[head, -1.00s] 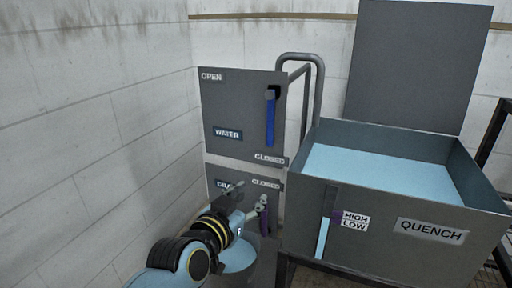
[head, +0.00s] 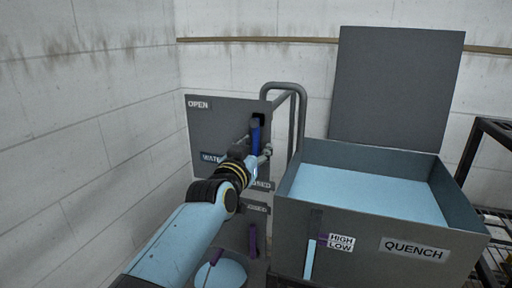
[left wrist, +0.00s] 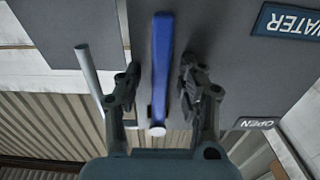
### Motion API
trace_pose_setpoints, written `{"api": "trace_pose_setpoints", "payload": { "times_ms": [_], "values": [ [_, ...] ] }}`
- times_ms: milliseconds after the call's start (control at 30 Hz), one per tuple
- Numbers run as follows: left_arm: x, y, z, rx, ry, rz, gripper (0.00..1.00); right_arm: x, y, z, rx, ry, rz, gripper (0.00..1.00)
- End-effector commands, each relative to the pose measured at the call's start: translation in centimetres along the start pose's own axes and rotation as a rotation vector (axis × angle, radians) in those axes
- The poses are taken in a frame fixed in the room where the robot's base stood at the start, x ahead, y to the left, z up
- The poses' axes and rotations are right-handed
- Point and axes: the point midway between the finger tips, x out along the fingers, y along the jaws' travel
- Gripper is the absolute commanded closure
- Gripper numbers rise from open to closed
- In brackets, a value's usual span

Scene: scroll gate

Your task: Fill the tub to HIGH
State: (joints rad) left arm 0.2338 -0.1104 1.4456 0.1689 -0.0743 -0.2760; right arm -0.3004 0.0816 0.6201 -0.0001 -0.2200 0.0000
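The blue lever (head: 255,137) of the WATER valve hangs down from its pivot on the grey panel (head: 222,122). OPEN is at the panel's top left, CLOSED at its lower right. My left gripper (head: 262,156) is at the lever's lower part. In the left wrist view, my gripper's fingers (left wrist: 160,88) are open, with the blue lever (left wrist: 161,60) between them and a gap on each side. The QUENCH tub (head: 370,245) holds pale blue water (head: 365,193). Its gauge column (head: 309,262) tops out near the HIGH/LOW label (head: 341,243). My right gripper is out of view.
The purple drain lever (head: 253,238) hangs below the water panel. A grey bent pipe (head: 291,88) rises behind it. The tub's upright back plate (head: 397,88) stands against the wall. A dark rack (head: 493,212) is at right.

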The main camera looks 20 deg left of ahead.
Motion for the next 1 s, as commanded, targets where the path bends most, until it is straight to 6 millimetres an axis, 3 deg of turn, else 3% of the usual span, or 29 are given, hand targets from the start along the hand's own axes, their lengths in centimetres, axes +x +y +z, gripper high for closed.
{"api": "trace_pose_setpoints", "payload": {
  "times_ms": [267, 567, 1000],
  "values": [
    [0.18, -0.02, 0.05, 0.001, -0.001, 0.0, 0.62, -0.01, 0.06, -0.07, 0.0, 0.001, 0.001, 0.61],
    [0.16, -0.02, 0.05, 0.001, -0.001, 0.0, 0.99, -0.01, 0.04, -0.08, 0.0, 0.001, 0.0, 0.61],
    [0.15, -0.03, 0.06, 0.001, -0.001, 0.0, 1.0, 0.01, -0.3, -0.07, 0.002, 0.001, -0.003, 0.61]
  ]
}}
